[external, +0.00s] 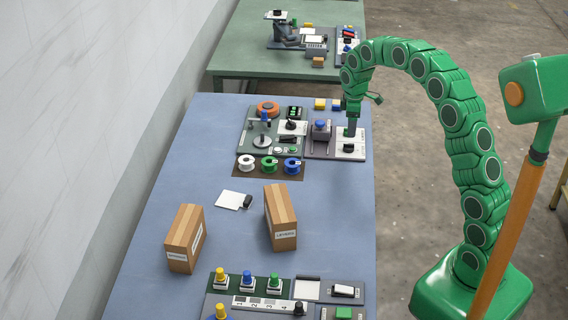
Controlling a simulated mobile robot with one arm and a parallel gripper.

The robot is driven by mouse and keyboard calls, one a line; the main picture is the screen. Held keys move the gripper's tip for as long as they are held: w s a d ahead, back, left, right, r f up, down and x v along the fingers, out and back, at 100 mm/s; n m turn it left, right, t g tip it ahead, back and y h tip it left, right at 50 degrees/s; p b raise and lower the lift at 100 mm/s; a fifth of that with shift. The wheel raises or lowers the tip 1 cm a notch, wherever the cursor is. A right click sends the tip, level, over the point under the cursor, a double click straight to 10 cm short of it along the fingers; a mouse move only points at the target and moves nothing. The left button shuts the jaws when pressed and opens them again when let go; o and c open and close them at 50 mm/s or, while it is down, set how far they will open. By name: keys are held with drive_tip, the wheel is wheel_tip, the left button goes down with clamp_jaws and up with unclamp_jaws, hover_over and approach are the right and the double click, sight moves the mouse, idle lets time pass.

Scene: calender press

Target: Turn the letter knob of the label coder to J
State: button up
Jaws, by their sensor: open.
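My green arm arches over the blue table from the right. My gripper (351,122) is open and points down at the white plate (342,155) at the table's far right. Dark knobs stand on this plate; the nearer one (349,147) shows just below my gripper, and another is partly hidden at the fingers. I cannot tell whether the gripper touches a knob. The plate looks like a dial panel, but its letters, and which knob is the letter knob, are too small to read.
Left of the plate are a grey stand with a blue top (320,128) and a dark green machine panel (262,140). Spools (269,164) sit in front. Two cardboard boxes (281,220) (185,238) stand mid-table. A control panel (262,303) lies at the near edge.

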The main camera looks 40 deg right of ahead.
sight(349, 146)
drive_tip(key=shift+w+d+f, duration=0.35)
drive_tip(key=shift+w+f, duration=0.15)
drive_tip(key=shift+w, duration=0.15)
drive_tip(key=shift+f, duration=3.85)
drive_tip(key=c, duration=1.1)
drive_tip(key=shift+o, duration=0.2)
